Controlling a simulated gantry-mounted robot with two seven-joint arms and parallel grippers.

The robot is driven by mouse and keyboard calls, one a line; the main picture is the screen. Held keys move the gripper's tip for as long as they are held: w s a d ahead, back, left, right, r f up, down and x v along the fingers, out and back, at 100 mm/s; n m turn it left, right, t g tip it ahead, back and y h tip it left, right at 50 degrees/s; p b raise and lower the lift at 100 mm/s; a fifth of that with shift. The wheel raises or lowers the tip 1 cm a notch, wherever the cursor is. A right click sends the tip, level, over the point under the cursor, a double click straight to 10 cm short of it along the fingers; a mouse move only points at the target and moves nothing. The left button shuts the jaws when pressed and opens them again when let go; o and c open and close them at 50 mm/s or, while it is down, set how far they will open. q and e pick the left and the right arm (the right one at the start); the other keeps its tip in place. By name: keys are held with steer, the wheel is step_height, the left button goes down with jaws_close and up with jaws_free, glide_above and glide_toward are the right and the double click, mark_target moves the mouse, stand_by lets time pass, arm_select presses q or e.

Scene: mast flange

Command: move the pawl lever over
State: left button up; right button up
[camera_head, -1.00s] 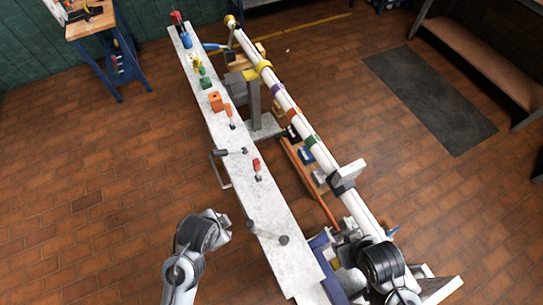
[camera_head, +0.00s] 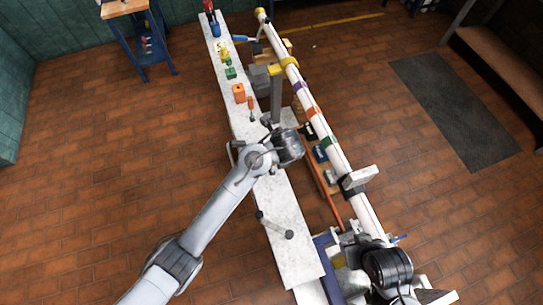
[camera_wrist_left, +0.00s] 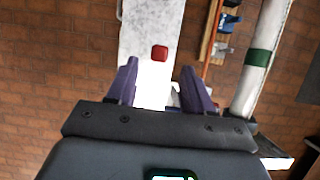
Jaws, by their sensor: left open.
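A red-topped piece (camera_wrist_left: 160,53) stands on the pale bench top (camera_wrist_left: 150,22) in the left wrist view. It looks like the handle of a small lever, but I cannot tell for sure that it is the pawl lever. My left gripper (camera_wrist_left: 161,88) is open and empty, its purple fingers pointing down over the bench, with the red piece just beyond and between the fingertips. In the head view my left wrist (camera_head: 288,147) hides that spot and the fingers. My right wrist (camera_head: 387,267) is at the lower right, over the mast's near end; its fingers are hidden.
An orange block (camera_head: 239,93) and several coloured pieces stand farther along. The white banded mast (camera_head: 318,122) runs beside the bench on the right, with a clamp (camera_head: 358,181) on it.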

arm_select(q)
steer(key=b+x, duration=0.2)
steer(key=x, duration=0.7)
steer(key=shift+s, duration=0.1)
jaws_close()
steer(key=shift+r, duration=0.1)
